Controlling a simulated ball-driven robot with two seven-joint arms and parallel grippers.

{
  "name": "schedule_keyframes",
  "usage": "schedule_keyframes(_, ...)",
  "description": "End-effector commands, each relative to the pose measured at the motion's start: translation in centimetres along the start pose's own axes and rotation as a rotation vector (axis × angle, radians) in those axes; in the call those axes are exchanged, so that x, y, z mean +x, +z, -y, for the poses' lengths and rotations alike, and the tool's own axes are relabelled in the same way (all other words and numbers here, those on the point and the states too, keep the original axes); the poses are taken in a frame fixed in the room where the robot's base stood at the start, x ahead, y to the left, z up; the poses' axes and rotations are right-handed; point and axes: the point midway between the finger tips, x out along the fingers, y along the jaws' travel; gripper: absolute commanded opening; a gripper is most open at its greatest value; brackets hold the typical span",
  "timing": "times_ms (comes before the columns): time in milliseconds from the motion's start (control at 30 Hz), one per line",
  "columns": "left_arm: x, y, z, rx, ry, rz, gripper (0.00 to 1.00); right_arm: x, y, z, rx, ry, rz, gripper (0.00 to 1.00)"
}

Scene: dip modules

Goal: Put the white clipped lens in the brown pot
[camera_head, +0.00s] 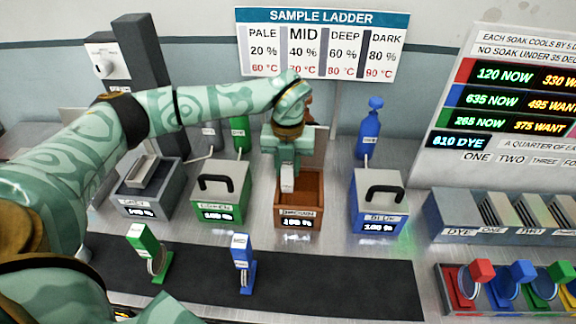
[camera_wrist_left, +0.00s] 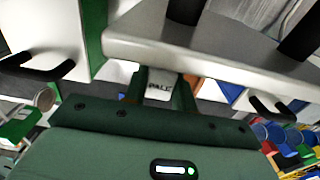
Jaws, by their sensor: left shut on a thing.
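The white clipped lens (camera_head: 287,181) is held upright at the end of my left gripper (camera_head: 287,166). Its white clip, lettered PALE, also shows between the fingers in the left wrist view (camera_wrist_left: 160,84). My left gripper is shut on the clip. The open brown pot (camera_head: 313,188) stands mid-counter, with a readout on its front. The clip hangs over the left part of the pot's opening; the lens below it is hidden, and I cannot tell how deep it is. My right gripper is not in view.
A lidded green pot (camera_head: 222,184) and a lidded blue pot (camera_head: 378,199) flank the brown one. An open grey pot (camera_head: 146,187) stands at left. Green (camera_head: 148,253) and blue (camera_head: 242,262) clipped lenses stand on the dark mat (camera_head: 330,285). A lens rack (camera_head: 505,310) is at right.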

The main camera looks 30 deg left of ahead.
Motion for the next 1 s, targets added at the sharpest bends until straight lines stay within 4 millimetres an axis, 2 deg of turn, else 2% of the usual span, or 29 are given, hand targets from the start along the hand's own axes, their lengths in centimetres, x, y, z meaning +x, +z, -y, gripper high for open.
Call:
schedule_keyframes(267, 0.2, 0.0, 0.0, 0.0, -0.001, 0.001, 0.0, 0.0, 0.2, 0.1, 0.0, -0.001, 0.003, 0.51)
schedule_keyframes(300, 0.2, 0.0, 0.0, 0.0, -0.001, 0.001, 0.35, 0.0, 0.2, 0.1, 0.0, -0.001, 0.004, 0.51)
schedule_keyframes(367, 0.1, 0.0, 0.0, 0.0, -0.001, 0.001, 0.48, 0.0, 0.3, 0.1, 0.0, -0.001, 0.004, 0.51)
schedule_keyframes(633, 0.1, 0.0, 0.0, 0.0, -0.001, 0.001, 0.48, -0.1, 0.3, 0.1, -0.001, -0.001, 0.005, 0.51)
schedule_keyframes(733, -0.7, 0.1, 0.0, 0.0, -0.001, 0.003, 0.48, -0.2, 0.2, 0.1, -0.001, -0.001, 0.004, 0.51)
schedule_keyframes(867, -3.2, 0.1, 0.0, 0.0, -0.003, 0.005, 0.48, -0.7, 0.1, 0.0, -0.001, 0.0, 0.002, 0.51)
schedule_keyframes(1000, -6.8, 0.2, 0.0, -0.001, -0.003, 0.007, 0.48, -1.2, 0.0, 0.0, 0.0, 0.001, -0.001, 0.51)
